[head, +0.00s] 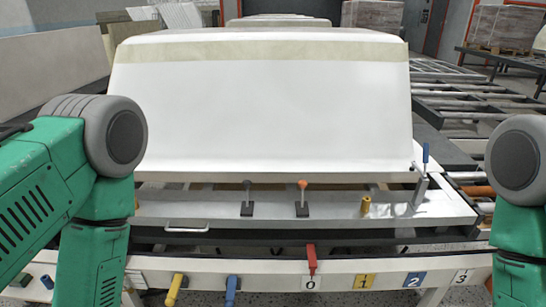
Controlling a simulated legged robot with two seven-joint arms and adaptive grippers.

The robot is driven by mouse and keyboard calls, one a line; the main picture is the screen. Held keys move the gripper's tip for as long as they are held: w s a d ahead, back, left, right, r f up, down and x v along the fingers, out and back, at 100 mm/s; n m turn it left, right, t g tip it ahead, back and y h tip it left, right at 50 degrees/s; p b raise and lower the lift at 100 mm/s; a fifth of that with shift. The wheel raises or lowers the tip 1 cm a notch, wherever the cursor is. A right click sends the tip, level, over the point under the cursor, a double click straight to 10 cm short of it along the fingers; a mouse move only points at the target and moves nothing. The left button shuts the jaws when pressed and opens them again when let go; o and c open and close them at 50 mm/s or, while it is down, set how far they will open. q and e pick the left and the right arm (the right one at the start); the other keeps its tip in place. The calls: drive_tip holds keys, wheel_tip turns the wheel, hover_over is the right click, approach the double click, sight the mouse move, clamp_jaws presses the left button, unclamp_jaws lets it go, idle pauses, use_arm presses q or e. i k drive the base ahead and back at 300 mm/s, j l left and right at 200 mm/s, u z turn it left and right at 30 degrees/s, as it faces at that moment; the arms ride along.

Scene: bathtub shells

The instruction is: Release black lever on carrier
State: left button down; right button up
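The black lever (247,197) stands upright on the grey metal ledge of the carrier (200,207), left of the middle. It has a thin stem, a dark knob and a black base. A similar lever with an orange knob (302,197) stands to its right. Behind them the large white bathtub shell (260,110) rests on the carrier. Only green and grey links of my two arms show, at the left and right sides of the head view. Neither of my grippers is in view, and nothing of mine touches the black lever.
On the ledge are a yellow peg (366,205) and a clamp with a blue handle (425,157). The front rail (270,275) bears a red lever (311,260), numbered labels, and yellow (175,289) and blue (231,289) handles. Roller conveyors (480,100) lie to the right.

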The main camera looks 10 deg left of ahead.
sight(247, 183)
drive_tip(key=i+j+z, duration=0.1)
drive_tip(key=i+z, duration=0.15)
drive_tip(key=i, duration=1.05)
